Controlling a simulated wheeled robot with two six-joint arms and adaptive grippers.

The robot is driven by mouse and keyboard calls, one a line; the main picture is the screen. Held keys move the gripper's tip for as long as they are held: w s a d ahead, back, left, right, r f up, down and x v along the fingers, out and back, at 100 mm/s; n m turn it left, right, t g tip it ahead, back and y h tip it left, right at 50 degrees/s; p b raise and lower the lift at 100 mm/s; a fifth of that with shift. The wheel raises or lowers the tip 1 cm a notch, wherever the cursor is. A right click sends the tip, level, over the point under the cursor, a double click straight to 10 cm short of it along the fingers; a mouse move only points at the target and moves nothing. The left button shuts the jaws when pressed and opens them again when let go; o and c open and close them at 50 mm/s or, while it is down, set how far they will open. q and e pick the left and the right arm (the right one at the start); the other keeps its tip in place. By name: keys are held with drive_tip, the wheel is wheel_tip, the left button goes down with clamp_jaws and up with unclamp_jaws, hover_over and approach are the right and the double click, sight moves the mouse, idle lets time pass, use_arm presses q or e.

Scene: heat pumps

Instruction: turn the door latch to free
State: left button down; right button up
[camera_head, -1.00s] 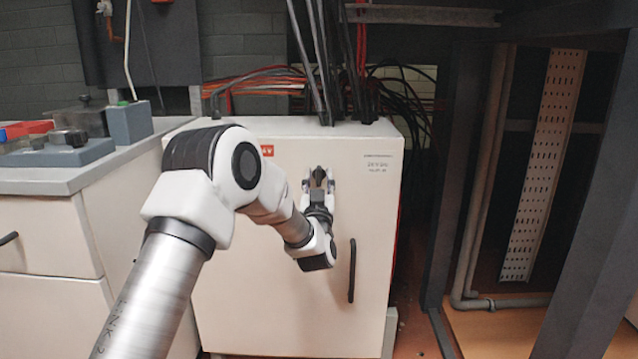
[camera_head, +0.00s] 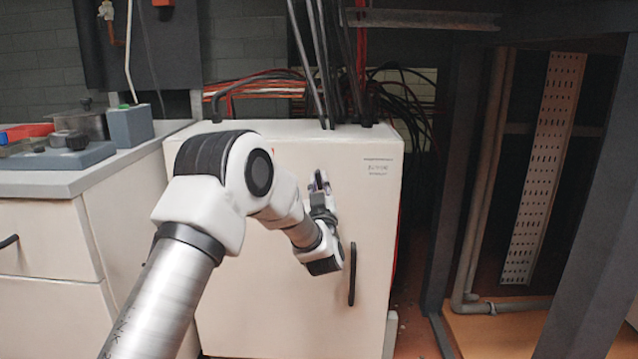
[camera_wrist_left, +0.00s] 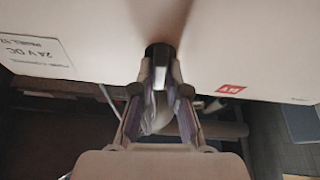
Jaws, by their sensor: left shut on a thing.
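The white cabinet door (camera_head: 285,300) is shut and faces me in the head view. My left gripper (camera_head: 321,184) is at its upper part, above and left of the black vertical handle (camera_head: 352,274). In the left wrist view, the latch shows as a small dark knob (camera_wrist_left: 160,50) against the pale door. My left gripper (camera_wrist_left: 160,78) is shut on the latch, with one finger on each side. The fingers and wrist mostly hide the latch in the head view, so its exact angle is hard to tell. My right gripper is not in view.
A grey-topped counter (camera_head: 80,178) with drawers stands left of the cabinet. Black and red cables (camera_head: 340,80) run into the cabinet top. A dark metal frame (camera_head: 457,170) stands to the right. A printed label (camera_head: 378,167) is on the door's upper right.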

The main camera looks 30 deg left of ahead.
use_arm(q)
drive_tip(key=n+g+y, duration=0.1)
drive_tip(key=n, duration=0.1)
drive_tip(key=n+g, duration=0.1)
drive_tip(key=n, duration=0.2)
drive_tip(key=shift+y, duration=0.4)
drive_tip(key=n+g, duration=0.1)
drive_tip(key=n, duration=0.2)
drive_tip(key=n+g, duration=0.1)
drive_tip(key=n, duration=0.2)
drive_tip(key=shift+g+y+p, duration=0.3)
drive_tip(key=shift+p, duration=0.1)
drive_tip(key=n+g, duration=0.2)
drive_tip(key=n, duration=0.3)
drive_tip(key=shift+p, duration=0.35)
drive_tip(key=shift+n+g+h, duration=0.5)
drive_tip(key=shift+n, duration=1.1)
drive_tip(key=c, duration=1.2)
unclamp_jaws()
